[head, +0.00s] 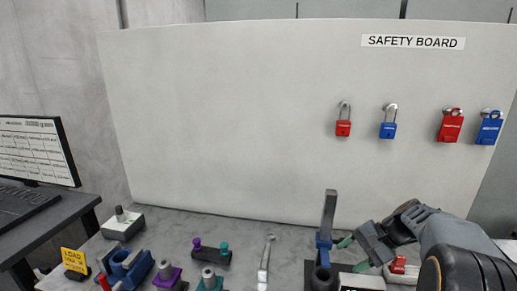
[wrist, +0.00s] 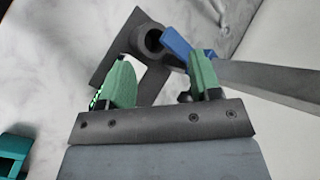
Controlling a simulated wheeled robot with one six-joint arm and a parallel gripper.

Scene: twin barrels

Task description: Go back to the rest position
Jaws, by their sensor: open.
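My gripper (head: 351,255) is low at the right of the worktable in the head view, its green fingertips pointing left. In the wrist view my gripper (wrist: 160,65) has its two green fingers well apart, with nothing held between them. An upright grey bar with a blue collar (head: 325,242) stands just left of the fingertips. The wrist view shows the blue collar (wrist: 178,44) and a dark round socket (wrist: 151,39) just beyond the fingers. I cannot tell whether a finger touches them.
A safety board (head: 230,110) stands behind the table, with red (head: 343,128) and blue padlocks (head: 388,130) and tags at right. A red-topped block (head: 398,264) sits close by my gripper. Several small fixtures, including a purple one (head: 168,274), fill the front left.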

